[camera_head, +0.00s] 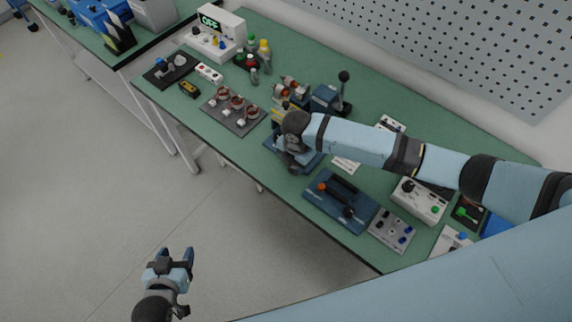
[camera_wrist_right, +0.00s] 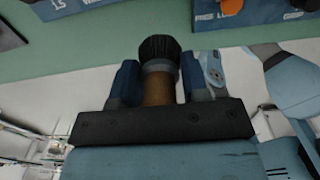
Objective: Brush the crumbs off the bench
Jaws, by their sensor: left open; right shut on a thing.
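The green bench (camera_head: 300,55) runs diagonally across the head view. I cannot make out crumbs on it in either view. The bristles point away from the gripper. In the head view, my right arm reaches in from the right over the bench, and its wrist hides the brush. My left gripper (camera_head: 175,258) is open and empty, low over the floor in front of the bench.
A board with copper-wound parts (camera_head: 234,110) lies left of my right wrist. A lever press (camera_head: 328,98) stands behind it. A blue fixture (camera_head: 340,200) and a button panel (camera_head: 391,230) lie near the front edge. A white display box (camera_head: 215,35) stands at the far left.

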